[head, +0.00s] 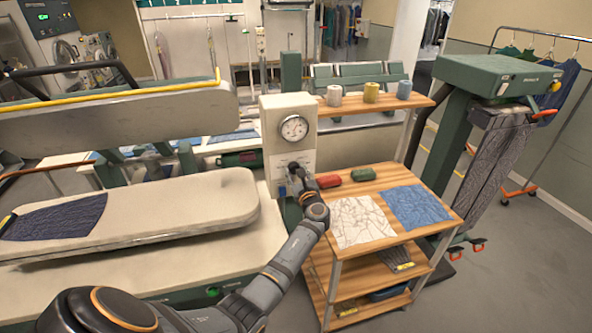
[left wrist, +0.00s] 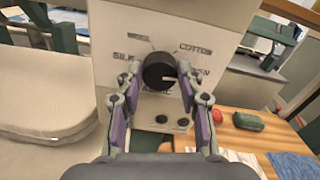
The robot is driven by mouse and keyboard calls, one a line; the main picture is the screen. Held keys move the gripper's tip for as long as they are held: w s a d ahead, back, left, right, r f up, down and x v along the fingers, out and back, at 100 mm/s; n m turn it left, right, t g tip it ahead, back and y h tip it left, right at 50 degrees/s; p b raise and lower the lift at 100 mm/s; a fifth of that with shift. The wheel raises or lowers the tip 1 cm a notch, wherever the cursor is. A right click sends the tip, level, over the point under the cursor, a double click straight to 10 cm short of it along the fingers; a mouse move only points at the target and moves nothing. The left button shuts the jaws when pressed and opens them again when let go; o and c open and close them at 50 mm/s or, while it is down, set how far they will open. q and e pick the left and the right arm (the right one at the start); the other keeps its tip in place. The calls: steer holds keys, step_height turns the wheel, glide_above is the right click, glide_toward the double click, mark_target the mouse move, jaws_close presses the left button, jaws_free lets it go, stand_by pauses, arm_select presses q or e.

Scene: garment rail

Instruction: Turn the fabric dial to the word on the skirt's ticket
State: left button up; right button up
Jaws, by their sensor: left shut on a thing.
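The fabric dial (left wrist: 158,72) is a round black knob on a pale panel (left wrist: 103,62) in the left wrist view. Words surround it: WOOL at upper left, COTTON at upper right, SILK at left; those at lower right and below are partly hidden. A white mark shows on the knob's right side. My left gripper (left wrist: 160,80) is shut on the dial, one finger each side; it also shows at the panel in the head view (head: 292,172). A dark blue garment (head: 55,218) lies on the pressing board; I cannot tell if it is the skirt. No ticket is readable.
A gauge (head: 294,128) sits above the dial. A wooden cart (head: 375,177) to the right holds red and green blocks, white and blue cloths, and thread cones on its upper shelf. The padded pressing board (head: 170,205) is at left, under a raised press head (head: 120,115).

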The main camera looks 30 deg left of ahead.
arm_select(q)
steer(key=shift+f+m, duration=0.15)
steer(key=shift+m, duration=0.15)
steer(key=o, duration=1.2)
steer(key=v, duration=1.2)
steer(key=shift+s, duration=0.1)
